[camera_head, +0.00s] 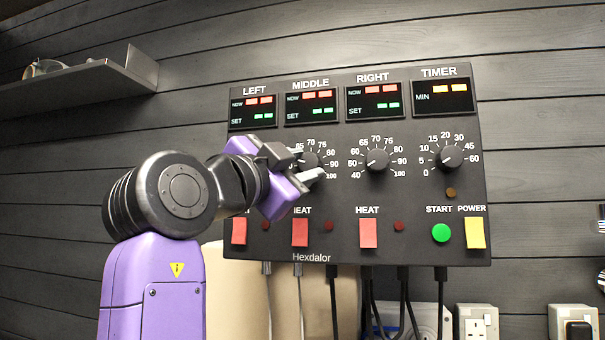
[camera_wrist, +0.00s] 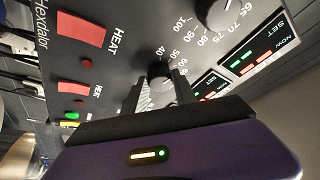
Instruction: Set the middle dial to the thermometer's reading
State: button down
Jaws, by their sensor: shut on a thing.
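The control panel (camera_head: 430,195) on the wall carries three temperature dials and a timer. My gripper (camera_head: 304,166) reaches in from the left, its fingers closed on either side of the black middle dial (camera_head: 311,158). In the wrist view, the middle dial (camera_wrist: 160,72) sits between the fingertips of my gripper (camera_wrist: 162,88). Its scale runs from 40 to 100; I cannot read its pointer surely. The middle display (camera_head: 311,106) shows red NOW and green SET bars, with no legible digits. I see no clear thermometer.
The right dial (camera_head: 377,160) stands close to my gripper. The left dial (camera_wrist: 225,14) shows only in the wrist view. Red HEAT switches (camera_head: 300,233), a green START button (camera_head: 441,232) and a yellow POWER switch (camera_head: 474,233) line the panel below. A shelf (camera_head: 90,82) hangs at the upper left.

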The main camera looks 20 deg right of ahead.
jog(key=shift+a+r+m+g, duration=0.1)
jog(key=shift+m+g, duration=0.5)
jog(key=shift+m, duration=0.9)
jog(key=shift+m+g, duration=0.3)
jog(key=c, duration=1)
grip_release()
jog(key=v, duration=0.7)
jog(key=shift+s+a+b, duration=0.2)
jog(key=shift+a+b, duration=0.1)
